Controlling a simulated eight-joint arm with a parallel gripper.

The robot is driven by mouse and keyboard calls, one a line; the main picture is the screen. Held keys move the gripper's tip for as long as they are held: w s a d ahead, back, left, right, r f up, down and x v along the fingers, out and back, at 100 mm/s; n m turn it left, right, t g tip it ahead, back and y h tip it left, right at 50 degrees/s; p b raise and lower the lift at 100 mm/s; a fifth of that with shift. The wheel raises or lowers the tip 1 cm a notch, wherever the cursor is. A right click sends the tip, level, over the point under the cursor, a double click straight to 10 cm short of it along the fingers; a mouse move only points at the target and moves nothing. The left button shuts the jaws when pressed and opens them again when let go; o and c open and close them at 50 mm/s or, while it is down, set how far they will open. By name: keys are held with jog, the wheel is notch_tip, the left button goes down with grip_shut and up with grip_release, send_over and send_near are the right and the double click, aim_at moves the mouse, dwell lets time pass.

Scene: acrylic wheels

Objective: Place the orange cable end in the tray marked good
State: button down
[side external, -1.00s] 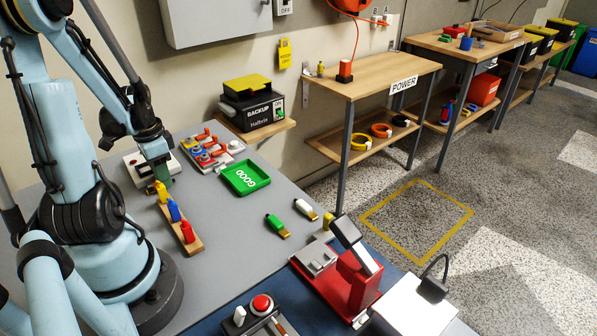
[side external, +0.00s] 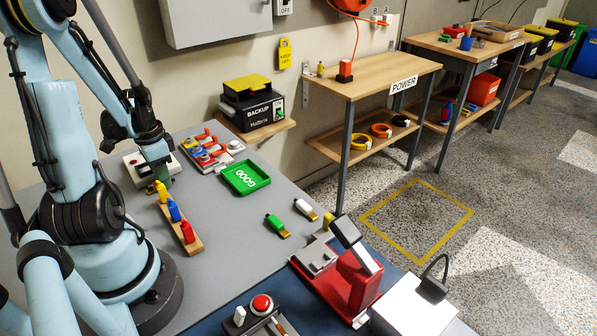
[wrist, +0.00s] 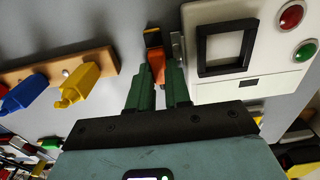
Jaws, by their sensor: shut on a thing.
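My gripper (wrist: 157,78) has its green fingers closed on the orange cable end (wrist: 156,66), which has a dark and yellow tip pointing away from me. In the side view my gripper (side external: 161,174) is low beside the white tester box (side external: 135,170); the orange cable end is hidden there. In the wrist view the tester box (wrist: 272,73) is just right of the held piece, with a small metal part between them. The green tray marked GOOD (side external: 238,188) lies to the right of my gripper and looks empty.
A wooden rack (side external: 196,246) holds yellow, blue and red cable ends close to my gripper. Green (side external: 275,224) and white (side external: 303,207) cable ends lie past the tray. A board with colored parts (side external: 207,152) stands behind. A red fixture (side external: 335,283) is at the front right.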

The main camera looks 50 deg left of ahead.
jog(key=shift+r, duration=0.75)
jog(key=r, duration=0.2)
jog(key=d+r, duration=0.1)
jog(key=shift+w+r, duration=0.1)
jog(key=shift+w, duration=0.2)
jog(key=w+d+r, duration=0.7)
jog(key=w+d, duration=0.2)
jog(key=d, duration=0.3)
jog(key=w+d+r, duration=0.6)
jog(key=w+d, duration=0.3)
jog(key=d, duration=0.4)
jog(key=n, duration=1.8)
send_near(242, 175)
jog(key=shift+f, duration=2.75)
jog(key=shift+f, duration=0.6)
